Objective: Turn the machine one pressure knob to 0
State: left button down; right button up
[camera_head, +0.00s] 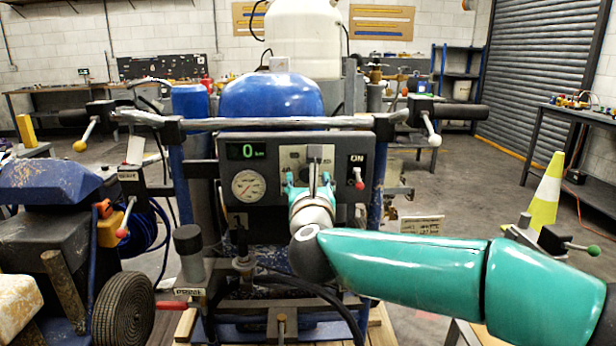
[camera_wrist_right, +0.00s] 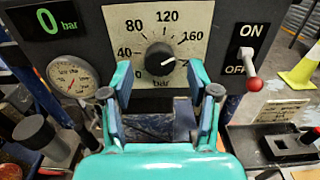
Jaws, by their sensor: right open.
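The machine's control panel (camera_head: 205,170) stands upright ahead. In the right wrist view, the dark round pressure knob (camera_wrist_right: 160,58) sits on a pale dial plate (camera_wrist_right: 116,20) marked 0, 40, 80, 120, 160 and bar. Its white mark points right, beyond the 160 label. My right gripper (camera_wrist_right: 160,84) is open, its two fingers apart below and to either side of the knob, with no visible contact. In the head view, my right gripper (camera_head: 310,183) is in front of the dial plate (camera_head: 290,158) and hides much of it. My left gripper is not in view.
A green display (camera_head: 247,151) reads 0 bar above a round gauge (camera_head: 249,186). A red-tipped ON/OFF switch (camera_head: 359,184) is close right of the dial. Handlebars (camera_head: 270,124) cross above the panel, with a blue tank (camera_head: 272,96) behind. Levers and posts stand below left.

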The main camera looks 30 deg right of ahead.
jog(key=shift+x, duration=1.1)
grip_shut()
